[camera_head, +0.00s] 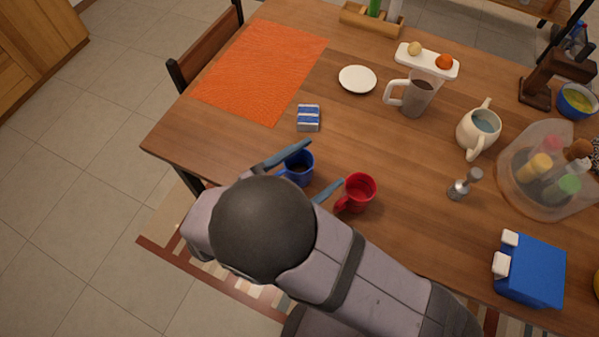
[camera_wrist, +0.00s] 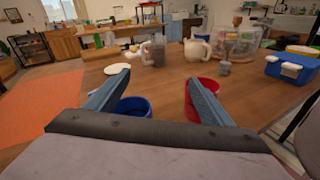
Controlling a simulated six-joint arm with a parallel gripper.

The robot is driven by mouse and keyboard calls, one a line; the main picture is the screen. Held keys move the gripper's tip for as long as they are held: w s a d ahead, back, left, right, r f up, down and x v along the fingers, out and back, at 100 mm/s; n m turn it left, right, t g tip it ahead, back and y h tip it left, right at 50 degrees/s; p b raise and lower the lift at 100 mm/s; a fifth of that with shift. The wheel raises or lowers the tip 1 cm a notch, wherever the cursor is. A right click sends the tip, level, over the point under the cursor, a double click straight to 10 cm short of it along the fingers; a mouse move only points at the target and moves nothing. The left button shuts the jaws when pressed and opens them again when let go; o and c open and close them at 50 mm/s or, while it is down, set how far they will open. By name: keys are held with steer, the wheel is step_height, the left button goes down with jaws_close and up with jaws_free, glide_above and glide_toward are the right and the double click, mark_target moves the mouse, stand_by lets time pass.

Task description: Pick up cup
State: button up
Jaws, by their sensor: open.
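A blue cup (camera_head: 300,168) with dark contents stands on the wooden table (camera_head: 235,140) near its front edge. A red cup (camera_head: 360,188) stands to its right, handle toward the front left. My gripper (camera_head: 325,163) is open and empty, with one blue-grey finger over the left rim of the blue cup and the other between the two cups. In the wrist view, the blue cup (camera_wrist: 134,107) shows between the fingers, close to the left one. The red cup (camera_wrist: 188,112) is partly hidden behind the right finger. Whether either finger touches a cup is unclear.
A small blue-and-white box (camera_head: 308,118) lies behind the blue cup. A metal shaker (camera_head: 460,188), a grey pitcher (camera_head: 416,96), a cream teapot (camera_head: 478,130) and a clear bin of bottles (camera_head: 520,170) stand to the right. An orange mat (camera_head: 262,70) lies at the back left.

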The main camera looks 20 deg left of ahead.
mark_target(298, 164)
steer(key=s+a+f+n+t+y+b, duration=0.1)
steer(key=s+a+f+n+y, duration=0.1)
steer(key=s+a+f+n+t+y+b, duration=0.1)
steer(key=s+a+f+n, duration=0.2)
steer(key=shift+s+a+f+t+y+b, duration=0.25)
steer(key=shift+s+f+t+y+b, duration=0.05)
steer(key=shift+f+y, duration=0.1)
steer(key=shift+w+d+p, duration=0.25)
steer(key=shift+w+p, duration=0.2)
steer(key=shift+w, duration=1.45)
steer(key=shift+w+d+p, duration=0.2)
steer(key=shift+w+p, duration=0.2)
steer(key=shift+w, duration=1.45)
steer(key=c, duration=1.3)
steer(key=shift+c, duration=0.2)
steer(key=shift+r, duration=0.25)
step_height(298, 164, up, 9)
steer(key=shift+r, duration=0.2)
